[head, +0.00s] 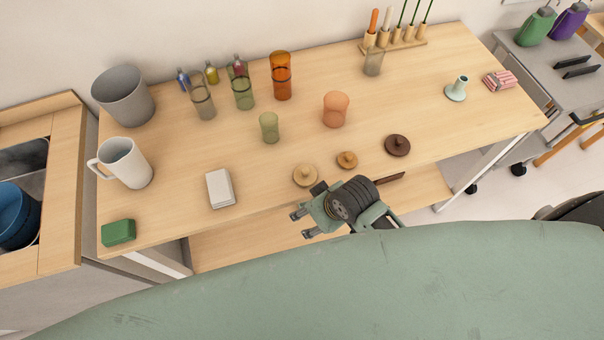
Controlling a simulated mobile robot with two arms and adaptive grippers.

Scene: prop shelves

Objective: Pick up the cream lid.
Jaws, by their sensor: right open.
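The cream lid (305,176) is a pale round disc with a small knob. It lies on the wooden table (190,165) near the front edge. A smaller tan-orange lid (347,160) and a dark brown lid (397,146) lie to its right. My right gripper (301,225) is open and empty, with its fingers pointing left. In the picture it is just below the cream lid, around the table's front edge, apart from the lid. Its height over the table is hard to tell. My left gripper is out of view.
A white stack of cards or napkins (220,188) lies left of the lid. A green cup (269,127) and an orange vase (335,109) stand behind it. A white mug (124,162) and green block (118,232) are at far left. The tabletop around the lid is clear.

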